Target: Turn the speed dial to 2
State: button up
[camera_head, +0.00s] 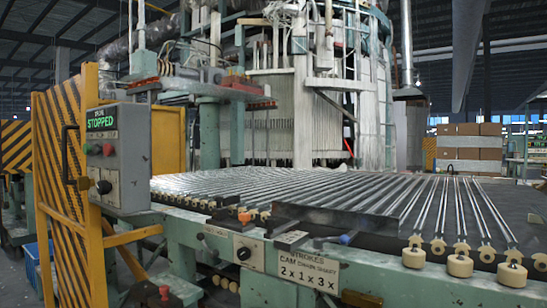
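A grey control box (118,145) stands at the left, with a lit green display (101,119) reading "STOPPED". Below the display are a red button (108,150) and a green button (87,149). A black dial (104,187) sits on a pale plate on the lower front of the box; its markings and pointer are too small to read. I cannot tell which is labelled for speed. My gripper is not in view.
A yellow and black striped gate (62,190) with a black handle (68,150) stands left of the box. A yellow rail (130,237) juts out below the box. Cartons (468,140) stand far behind.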

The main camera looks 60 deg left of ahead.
aim_at(104, 187)
jog(key=u, duration=3.05)
jog(key=j, duration=0.1)
jog(key=i+z, duration=0.05)
